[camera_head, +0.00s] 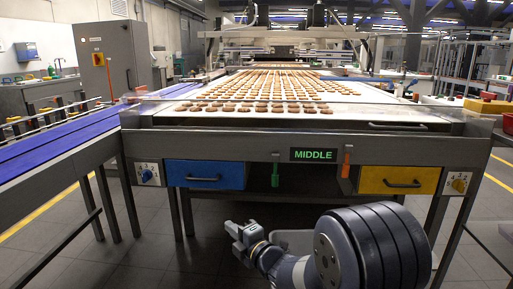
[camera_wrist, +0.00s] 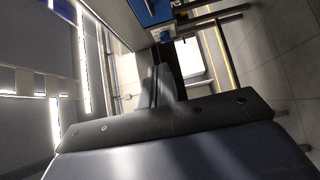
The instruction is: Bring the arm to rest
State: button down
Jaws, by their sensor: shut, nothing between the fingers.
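My gripper (camera_head: 240,231) shows in the head view at the lower middle, below the front of the biscuit table and well apart from it. It is small there and points to the left. My arm is folded low in front of the table, with a large dark round joint at the right. In the wrist view the dark gripper fingers (camera_wrist: 162,85) stand together at the centre, with nothing between them. The wrist view is tilted on its side.
The conveyor table (camera_head: 290,119) carries rows of biscuits. Its front has a blue drawer (camera_head: 205,174), a yellow drawer (camera_head: 399,180), a MIDDLE sign (camera_head: 313,155), a green lever (camera_head: 275,172) and an orange lever (camera_head: 346,162). A blue belt (camera_head: 60,145) runs at left. Grey floor is open below.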

jog(key=shift+s+d+p, duration=0.1)
jog(key=shift+s+d, duration=0.15)
jog(key=shift+s, duration=0.55)
jog(key=shift+s+d+p, duration=0.1)
jog(key=shift+s+d, duration=0.2)
jog(key=shift+s, duration=0.45)
jog(key=shift+s+d+p, duration=0.1)
jog(key=shift+s+d, duration=0.15)
jog(key=shift+s, duration=0.55)
jog(key=shift+r, duration=0.15)
